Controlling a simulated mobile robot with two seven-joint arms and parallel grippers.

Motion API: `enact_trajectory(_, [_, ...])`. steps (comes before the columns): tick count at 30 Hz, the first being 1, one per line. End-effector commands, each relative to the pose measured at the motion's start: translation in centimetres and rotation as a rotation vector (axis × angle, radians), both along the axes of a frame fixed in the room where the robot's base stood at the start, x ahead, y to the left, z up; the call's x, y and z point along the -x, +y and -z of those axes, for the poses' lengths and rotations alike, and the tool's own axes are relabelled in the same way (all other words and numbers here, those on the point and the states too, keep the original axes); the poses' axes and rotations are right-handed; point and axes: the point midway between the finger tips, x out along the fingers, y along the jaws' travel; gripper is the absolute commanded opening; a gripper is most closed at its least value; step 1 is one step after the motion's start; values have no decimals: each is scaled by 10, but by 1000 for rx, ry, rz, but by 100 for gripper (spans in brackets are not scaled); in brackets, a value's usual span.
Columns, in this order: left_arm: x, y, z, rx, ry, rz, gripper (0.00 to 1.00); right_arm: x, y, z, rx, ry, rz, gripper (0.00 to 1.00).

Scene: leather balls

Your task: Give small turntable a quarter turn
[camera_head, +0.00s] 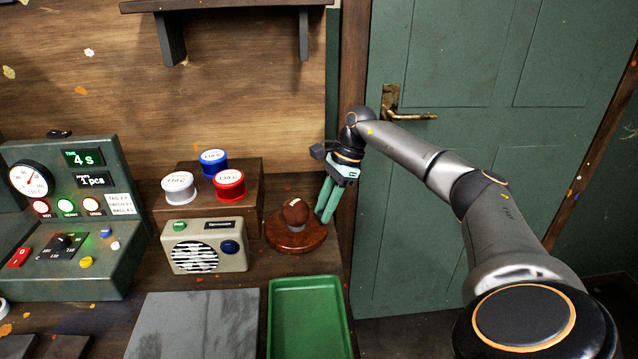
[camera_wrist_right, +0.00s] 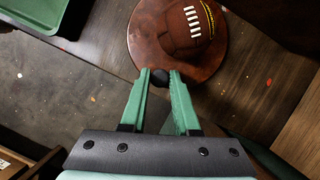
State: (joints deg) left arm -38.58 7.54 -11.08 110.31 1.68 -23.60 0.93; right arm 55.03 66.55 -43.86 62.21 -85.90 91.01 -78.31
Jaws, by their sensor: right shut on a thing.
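The small turntable (camera_head: 287,240) is a round reddish-brown wooden disc on the bench, right of the radio. A brown leather ball (camera_head: 295,211) sits on it; in the right wrist view the ball (camera_wrist_right: 184,22) shows white stitching and yellow marks. My right gripper (camera_head: 325,218) reaches down at the turntable's right edge. In the right wrist view its green fingers (camera_wrist_right: 160,78) are closed on a small dark knob (camera_wrist_right: 160,77) at the rim of the turntable (camera_wrist_right: 150,58). My left gripper is not in view.
A cream radio (camera_head: 206,246) stands left of the turntable, before a wooden riser (camera_head: 247,185) with white, blue and red tins. A green tray (camera_head: 308,318) and a grey slab (camera_head: 192,325) lie in front. A control panel stands at left, a green door at right.

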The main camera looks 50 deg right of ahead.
Motion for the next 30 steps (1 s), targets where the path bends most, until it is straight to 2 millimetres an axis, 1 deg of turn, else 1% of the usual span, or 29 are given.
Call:
enact_trajectory(12, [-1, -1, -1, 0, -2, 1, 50, 0, -1, -2, -1, -5, 2, 0])
enact_trajectory(13, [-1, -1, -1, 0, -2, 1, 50, 0, -1, -2, -1, -5, 2, 30])
enact_trajectory(20, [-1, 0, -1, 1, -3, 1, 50, 0, -1, -1, -1, -3, 0, 56])
enact_trajectory(21, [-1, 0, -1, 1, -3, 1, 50, 0, -1, -1, 0, -2, -1, 59])
enact_trajectory(27, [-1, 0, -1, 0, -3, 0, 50, 1, -1, 0, -1, -1, -1, 59])
enact_trajectory(30, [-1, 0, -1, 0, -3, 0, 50, 1, -2, -4, 0, -2, -1, 59])
